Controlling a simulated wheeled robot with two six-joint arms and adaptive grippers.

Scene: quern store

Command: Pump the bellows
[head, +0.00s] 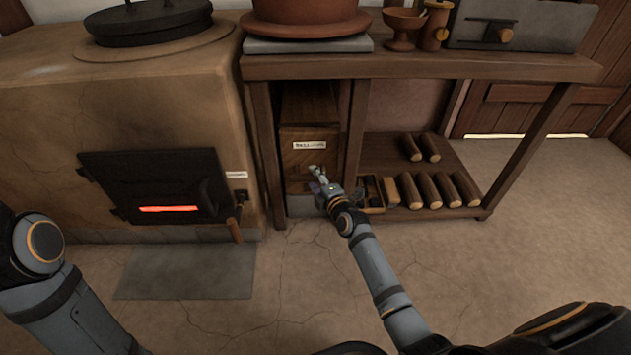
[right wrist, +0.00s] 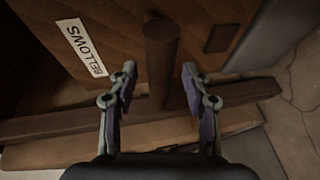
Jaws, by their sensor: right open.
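The bellows (head: 309,135) is a brown wooden box with a white label, standing under the left end of the wooden bench. The right wrist view shows its BELLOWS label (right wrist: 82,47) and a dark round wooden handle (right wrist: 160,40). My right gripper (head: 317,176) is at the front of the bellows, below the label. In the right wrist view my open fingers (right wrist: 159,82) lie on either side of the handle, with gaps on both sides. My left arm shows at the lower left of the head view, but its gripper does not.
A clay stove (head: 60,110) with a glowing, dark-doored firebox (head: 155,185) stands at left. Several short logs (head: 410,190) lie on the low shelf right of the bellows. The bench top (head: 480,65) holds a large pot and bowls.

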